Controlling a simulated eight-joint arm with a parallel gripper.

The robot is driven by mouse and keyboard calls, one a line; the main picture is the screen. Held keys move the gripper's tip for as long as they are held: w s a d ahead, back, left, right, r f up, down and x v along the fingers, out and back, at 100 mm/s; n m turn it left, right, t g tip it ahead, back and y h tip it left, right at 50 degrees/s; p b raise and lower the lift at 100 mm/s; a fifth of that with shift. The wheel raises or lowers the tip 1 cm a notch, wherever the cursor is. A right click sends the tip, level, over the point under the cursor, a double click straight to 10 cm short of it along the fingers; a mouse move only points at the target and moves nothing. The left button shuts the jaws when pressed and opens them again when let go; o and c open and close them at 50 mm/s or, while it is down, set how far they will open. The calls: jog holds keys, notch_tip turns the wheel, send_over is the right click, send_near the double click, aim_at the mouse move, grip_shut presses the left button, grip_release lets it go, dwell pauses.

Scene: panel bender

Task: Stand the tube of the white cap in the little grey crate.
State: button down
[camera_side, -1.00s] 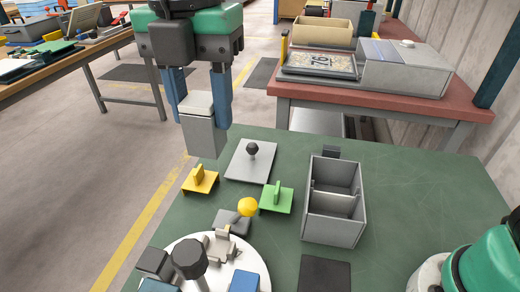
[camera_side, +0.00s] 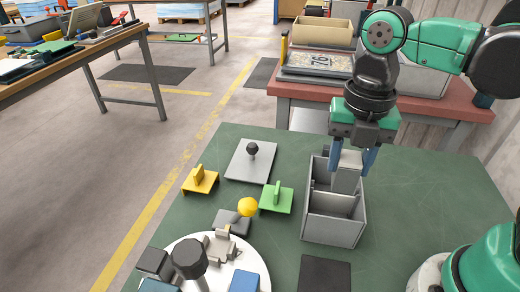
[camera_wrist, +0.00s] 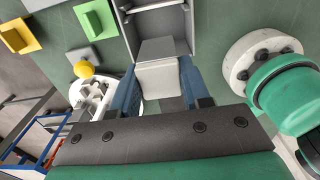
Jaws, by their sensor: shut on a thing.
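My gripper (camera_side: 352,162) is shut on a grey box-shaped tube (camera_side: 346,180), with one blue finger on each side. The tube hangs upright over the far compartment of the little grey crate (camera_side: 333,230). I cannot tell whether its lower end is inside the rim. In the wrist view, the tube's white cap (camera_wrist: 160,80) faces the camera between my fingers, and part of the crate (camera_wrist: 126,30) shows beyond it. The crate has a divider, and its near compartment looks empty.
A green handled plate (camera_side: 276,199), a yellow handled plate (camera_side: 200,181) and a grey plate with a black knob (camera_side: 250,165) lie left of the crate. A yellow ball (camera_side: 248,207) and a white round table (camera_side: 205,252) stand nearer. A dark pad (camera_side: 325,273) lies in front.

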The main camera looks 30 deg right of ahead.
jog(key=shift+f, duration=3.65)
jog(key=shift+f, duration=2.05)
grip_release()
jog(key=shift+r, duration=4.55)
jog(key=m, duration=0.2)
jog(key=shift+w+d+m+t, duration=0.2)
jog(key=shift+d+m+t, duration=0.1)
jog(key=shift+m+t, duration=0.1)
jog(key=m+t, duration=0.1)
jog(key=m, duration=0.2)
jog(key=w+d+m+t, duration=0.1)
jog(key=m, duration=0.3)
jog(key=w+d+m, duration=0.1)
jog(key=m, duration=0.2)
jog(key=shift+d+m+t+y, duration=0.2)
jog(key=shift+m+t+y, duration=0.1)
jog(key=shift+t, duration=0.1)
jog(key=d+m+t, duration=0.1)
jog(key=m, duration=0.3)
jog(key=w+d+m+t, duration=0.1)
jog(key=m, duration=0.4)
jog(key=w+d+r+m+t, duration=0.1)
jog(key=m, duration=0.3)
jog(key=shift+d+r+m+t, duration=0.1)
jog(key=shift+m+t, duration=0.2)
